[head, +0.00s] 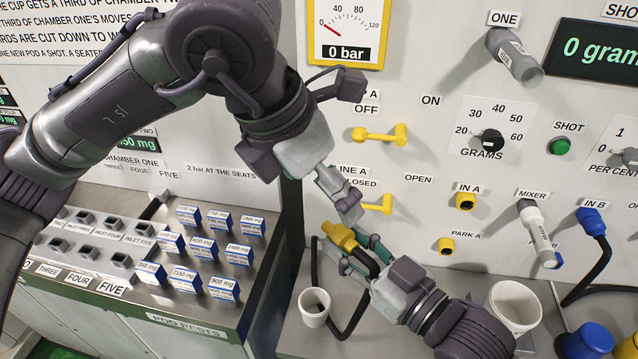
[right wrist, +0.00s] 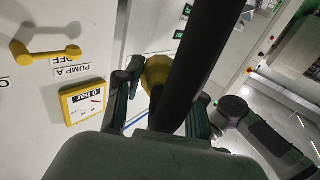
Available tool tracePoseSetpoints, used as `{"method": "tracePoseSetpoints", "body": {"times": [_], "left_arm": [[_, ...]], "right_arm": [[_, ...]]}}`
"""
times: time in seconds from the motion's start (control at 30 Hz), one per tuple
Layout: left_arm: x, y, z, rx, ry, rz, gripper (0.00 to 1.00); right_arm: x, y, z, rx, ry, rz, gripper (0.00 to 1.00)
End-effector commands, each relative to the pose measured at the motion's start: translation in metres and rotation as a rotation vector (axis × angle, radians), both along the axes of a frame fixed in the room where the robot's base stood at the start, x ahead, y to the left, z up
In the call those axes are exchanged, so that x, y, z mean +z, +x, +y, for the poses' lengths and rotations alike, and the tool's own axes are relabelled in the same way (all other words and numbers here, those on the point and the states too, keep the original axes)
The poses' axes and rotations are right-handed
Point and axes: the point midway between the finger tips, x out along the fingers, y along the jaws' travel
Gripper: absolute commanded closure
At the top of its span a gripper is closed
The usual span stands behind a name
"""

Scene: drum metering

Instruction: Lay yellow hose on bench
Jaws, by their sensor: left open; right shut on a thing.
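The yellow hose's yellow end fitting (head: 340,236) is in my right gripper (head: 360,252), raised above the bench (head: 290,338) in front of the panel. Its black hose (head: 350,312) hangs and curves down behind a small white cup. In the right wrist view the yellow fitting (right wrist: 156,72) and the thick black hose (right wrist: 196,60) lie between the fingers of my right gripper (right wrist: 160,105). My left gripper (head: 350,208) is open and empty, just above the fitting and beside the yellow LINE A handle (head: 378,204). Whether it touches either cannot be told.
A white cup (head: 314,309) stands on the bench, with a white bucket (head: 516,305) to the right. Yellow sockets IN A (head: 466,201) and PARK A (head: 446,245) are on the panel. A blue-ended hose (head: 592,222) is at IN B. Labelled pods (head: 187,216) fill the left counter.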

Motion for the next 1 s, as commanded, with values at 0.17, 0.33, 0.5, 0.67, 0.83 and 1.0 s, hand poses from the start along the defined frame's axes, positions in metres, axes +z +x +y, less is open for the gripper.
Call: {"method": "tracePoseSetpoints", "body": {"times": [0.17,0.33,0.5,0.67,0.83,1.0], "left_arm": [[-0.014,0.004,-0.003,0.006,0.015,-0.008,0.02],[-0.043,0.011,-0.012,0.004,0.013,-0.006,0.02],[-0.073,0.018,-0.022,0.005,0.013,-0.005,0.02],[-0.094,0.024,-0.03,0.004,0.012,-0.006,0.02],[-0.107,0.027,-0.034,0.003,0.011,-0.008,0.02],[-0.11,0.028,-0.035,0.004,0.011,-0.009,0.02]], "right_arm": [[0.0,0.0,0.0,0.0,0.001,-0.001,1.0],[0.0,0.0,0.0,0.0,0.001,-0.001,1.0],[0.0,0.0,0.0,0.0,0.001,-0.001,1.0],[0.001,0.0,0.0,0.0,0.001,-0.001,1.0],[0.001,0.0,0.0,0.0,0.001,-0.001,1.0],[0.0,0.0,0.0,0.0,0.001,-0.001,1.0]]}}
